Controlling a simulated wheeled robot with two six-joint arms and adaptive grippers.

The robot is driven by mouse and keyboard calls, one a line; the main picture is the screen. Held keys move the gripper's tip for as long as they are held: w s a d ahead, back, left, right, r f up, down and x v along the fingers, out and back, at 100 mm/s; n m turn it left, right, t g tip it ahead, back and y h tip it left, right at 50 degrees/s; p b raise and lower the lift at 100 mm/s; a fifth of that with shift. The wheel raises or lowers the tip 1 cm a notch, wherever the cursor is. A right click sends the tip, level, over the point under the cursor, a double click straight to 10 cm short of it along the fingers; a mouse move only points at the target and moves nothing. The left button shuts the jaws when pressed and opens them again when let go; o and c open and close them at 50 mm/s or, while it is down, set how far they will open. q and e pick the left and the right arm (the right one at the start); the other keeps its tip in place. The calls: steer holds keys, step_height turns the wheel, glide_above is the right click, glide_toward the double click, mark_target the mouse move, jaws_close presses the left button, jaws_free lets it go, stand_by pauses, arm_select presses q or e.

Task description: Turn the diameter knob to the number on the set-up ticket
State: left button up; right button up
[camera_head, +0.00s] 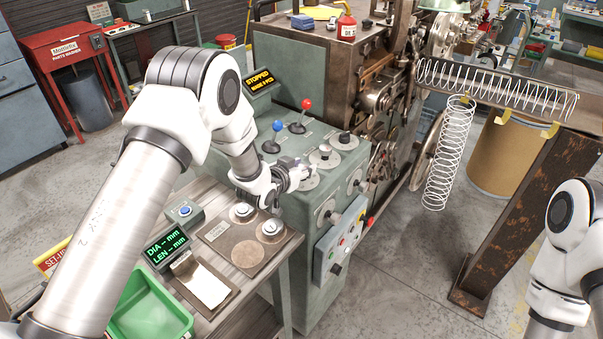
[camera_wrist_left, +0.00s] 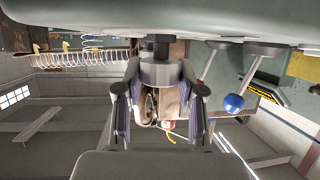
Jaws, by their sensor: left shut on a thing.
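My left gripper (camera_head: 298,174) reaches over the sloping grey-green control panel (camera_head: 308,212) and is shut on a knob. In the left wrist view the two fingers (camera_wrist_left: 160,75) close around a light grey round knob (camera_wrist_left: 160,72). In the head view my gripper mostly hides this knob, and its number is not readable. A yellow and red sign reading "SET-U..." (camera_head: 50,258) shows at the left, mostly hidden behind my left arm. My right gripper is out of view.
Other black knobs (camera_head: 323,151) and red and blue ball levers (camera_head: 306,104) stand close around the gripper. A display (camera_head: 166,247) reads "DIA -- mm, LEN -- mm"; another (camera_head: 259,80) reads "STOPPED". A green bin (camera_head: 150,310) sits at front left.

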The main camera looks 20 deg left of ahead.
mark_target(303, 166)
arm_select(q)
steer(key=n+y+b, duration=0.2)
steer(key=n+y, duration=0.1)
steer(key=y, duration=0.1)
steer(key=shift+w+d+t+b, duration=0.1)
steer(key=shift+d+t+b, duration=0.05)
steer(key=shift+t+b, duration=0.15)
steer(key=shift+r+n+g+y+b, duration=0.15)
steer(key=shift+n+g+y+b, duration=0.3)
steer(key=shift+n+y, duration=1.25)
steer(key=o, duration=1.1)
steer(key=shift+w, duration=0.1)
steer(key=shift+o, duration=0.2)
step_height(303, 166, up, 10)
steer(key=shift+f, duration=0.15)
steer(key=shift+w, duration=0.1)
